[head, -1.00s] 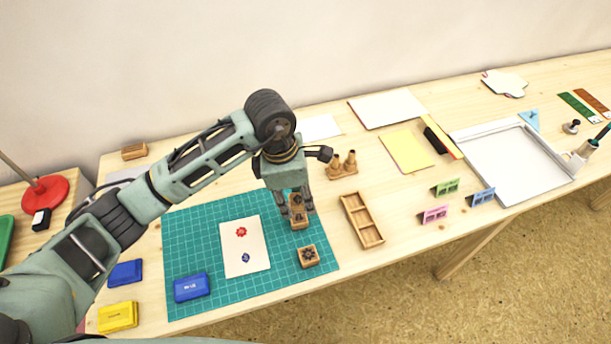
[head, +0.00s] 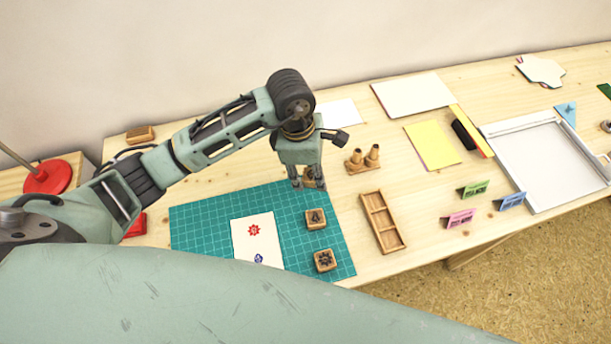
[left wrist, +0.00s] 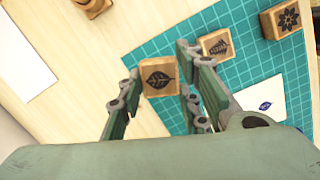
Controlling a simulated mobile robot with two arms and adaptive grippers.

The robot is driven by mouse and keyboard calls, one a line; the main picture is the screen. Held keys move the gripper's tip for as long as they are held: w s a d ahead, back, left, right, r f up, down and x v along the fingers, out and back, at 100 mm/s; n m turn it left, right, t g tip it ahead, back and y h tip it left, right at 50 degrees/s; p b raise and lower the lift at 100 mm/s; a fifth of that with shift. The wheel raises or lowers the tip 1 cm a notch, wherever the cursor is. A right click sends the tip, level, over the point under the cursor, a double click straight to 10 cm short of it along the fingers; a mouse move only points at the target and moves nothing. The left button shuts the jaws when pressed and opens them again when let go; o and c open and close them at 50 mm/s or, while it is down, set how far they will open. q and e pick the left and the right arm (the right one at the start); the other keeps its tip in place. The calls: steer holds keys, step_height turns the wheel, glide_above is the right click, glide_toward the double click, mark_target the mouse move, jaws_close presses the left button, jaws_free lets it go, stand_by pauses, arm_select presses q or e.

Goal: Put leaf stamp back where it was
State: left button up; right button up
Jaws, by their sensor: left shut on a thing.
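The leaf stamp (left wrist: 158,78), a small wooden block with a dark leaf on its top, is between the fingers of my left gripper (left wrist: 158,90) in the left wrist view. My left gripper (head: 308,184) is shut on it in the head view, where the fingers partly hide the leaf stamp (head: 314,178), near the far edge of the green mat (head: 200,225). I cannot tell its exact height. A second stamp with a feathery leaf mark (head: 316,218) and a flower stamp (head: 325,260) sit on the mat, apart from it. My right gripper is out of view.
A printed card (head: 254,245) lies on the mat. A wooden compartment tray (head: 383,222) and a wooden holder with two pegs (head: 362,160) stand to the right. Small folded signs (head: 460,218) are farther right. A large part of my body hides the front.

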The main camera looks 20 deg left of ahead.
mark_target(305, 189)
arm_select(q)
steer(key=shift+w+a+f, duration=0.1)
steer(key=shift+a+f, duration=0.3)
steer(key=shift+a, duration=0.2)
steer(key=shift+f, duration=0.3)
step_height(305, 189, down, 3)
steer(key=shift+f+p, duration=0.1)
steer(key=shift+p, duration=0.5)
steer(key=shift+f, duration=0.1)
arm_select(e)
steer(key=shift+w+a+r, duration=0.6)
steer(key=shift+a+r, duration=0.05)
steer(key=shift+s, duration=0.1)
arm_select(q)
steer(key=shift+f, duration=0.2)
steer(key=o, duration=0.9)
steer(key=shift+o, duration=0.3)
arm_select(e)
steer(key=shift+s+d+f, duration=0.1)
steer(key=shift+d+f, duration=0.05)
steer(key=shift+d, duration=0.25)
arm_select(q)
steer(key=shift+r, duration=0.15)
